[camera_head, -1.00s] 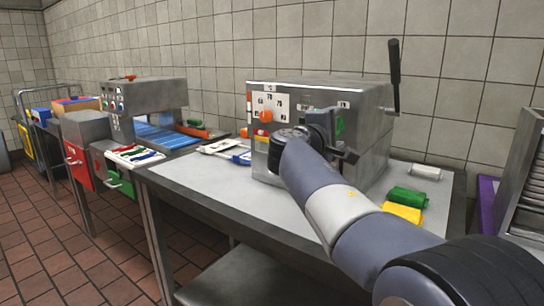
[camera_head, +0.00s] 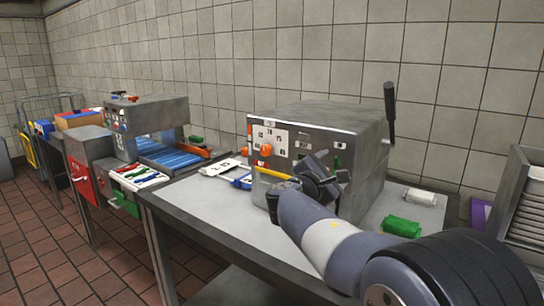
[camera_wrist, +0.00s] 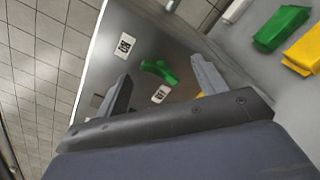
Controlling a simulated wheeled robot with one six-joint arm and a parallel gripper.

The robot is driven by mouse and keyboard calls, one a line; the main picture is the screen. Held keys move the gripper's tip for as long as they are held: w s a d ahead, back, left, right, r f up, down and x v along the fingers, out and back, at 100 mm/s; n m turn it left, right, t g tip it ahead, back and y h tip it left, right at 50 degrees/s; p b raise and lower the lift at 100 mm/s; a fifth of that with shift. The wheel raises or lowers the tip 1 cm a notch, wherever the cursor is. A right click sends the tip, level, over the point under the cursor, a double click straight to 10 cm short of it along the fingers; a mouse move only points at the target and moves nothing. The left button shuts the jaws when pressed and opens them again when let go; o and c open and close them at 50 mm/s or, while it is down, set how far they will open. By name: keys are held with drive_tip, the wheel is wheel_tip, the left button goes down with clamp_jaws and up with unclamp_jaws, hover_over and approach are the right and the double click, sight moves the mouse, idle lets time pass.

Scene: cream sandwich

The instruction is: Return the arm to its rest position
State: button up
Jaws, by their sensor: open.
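My gripper (camera_head: 332,168) is at the end of my bent arm, in front of the steel machine (camera_head: 350,125) on the table. In the wrist view its two fingers (camera_wrist: 165,88) stand wide apart with nothing between them. Beyond them is the machine's front panel, with a green knob (camera_wrist: 158,70) and white number labels. I cannot tell exactly how far the fingers are from the panel. My arm hides the lower right of the panel in the head view.
The machine has an orange knob (camera_head: 264,150) and a black upright lever (camera_head: 390,112). A green block (camera_head: 402,226) and a white block (camera_head: 420,196) lie right of it; a yellow block (camera_wrist: 304,50) shows in the wrist view. The table (camera_head: 205,215) is clear at front left.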

drive_tip(key=n+p, duration=0.3)
drive_tip(key=p, duration=0.2)
drive_tip(key=shift+r+n, duration=0.3)
drive_tip(key=shift+n, duration=0.1)
drive_tip(key=n+p, duration=0.4)
drive_tip(key=p, duration=0.2)
drive_tip(key=shift+a+p, duration=0.1)
drive_tip(key=shift+p, duration=0.25)
drive_tip(key=shift+s+a+f+n, duration=0.15)
drive_tip(key=shift+a+f+n, duration=0.1)
drive_tip(key=shift+n, duration=0.15)
drive_tip(key=shift+b+v, duration=0.3)
drive_tip(key=shift+v, duration=0.95)
drive_tip(key=shift+s, duration=0.1)
drive_tip(key=shift+r, duration=0.1)
